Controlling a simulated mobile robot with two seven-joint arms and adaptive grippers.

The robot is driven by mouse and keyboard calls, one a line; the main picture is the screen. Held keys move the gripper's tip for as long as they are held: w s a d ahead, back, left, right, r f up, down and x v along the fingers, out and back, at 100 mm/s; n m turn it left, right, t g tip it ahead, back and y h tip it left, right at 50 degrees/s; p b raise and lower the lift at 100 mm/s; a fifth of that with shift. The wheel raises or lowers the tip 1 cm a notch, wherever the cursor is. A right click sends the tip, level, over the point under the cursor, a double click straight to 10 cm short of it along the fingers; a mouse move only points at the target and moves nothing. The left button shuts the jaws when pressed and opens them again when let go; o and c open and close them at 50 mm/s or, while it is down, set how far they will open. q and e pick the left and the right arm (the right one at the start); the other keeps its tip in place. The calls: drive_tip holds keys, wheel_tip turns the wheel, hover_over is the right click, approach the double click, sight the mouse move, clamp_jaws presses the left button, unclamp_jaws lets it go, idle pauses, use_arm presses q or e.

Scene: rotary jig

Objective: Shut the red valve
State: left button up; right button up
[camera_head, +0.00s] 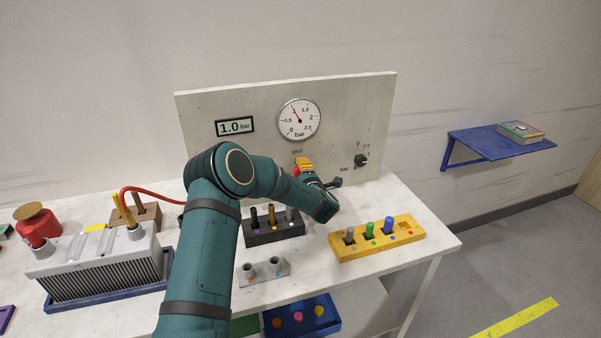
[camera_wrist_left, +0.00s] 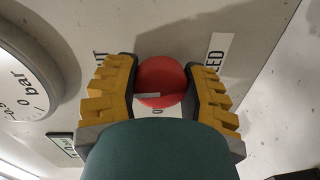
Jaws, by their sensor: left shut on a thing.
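The red valve (camera_wrist_left: 163,78) is a round red knob on the upright panel, seen between the two yellow fingers in the left wrist view. My left gripper (camera_head: 304,164) is at the panel below the gauge and is shut on the valve, a finger on each side of it. In the head view the gripper hides most of the valve. Lettering beside the knob is partly covered by the fingers. The round gauge (camera_head: 299,119) has a red needle near 1, and the display (camera_head: 235,127) reads 1.0 bar. My right gripper is not in view.
A small black dial (camera_head: 361,160) sits on the panel to the right. On the table are a dark block with pegs (camera_head: 273,230), a yellow block with coloured pegs (camera_head: 376,238), a grey two-socket block (camera_head: 262,273) and a ribbed grey unit (camera_head: 100,267). The right front corner is clear.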

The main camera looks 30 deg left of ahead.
use_arm(q)
drive_tip(key=shift+r, duration=0.1)
idle(0.5)
drive_tip(key=o, duration=1.2)
drive_tip(key=v, duration=1.2)
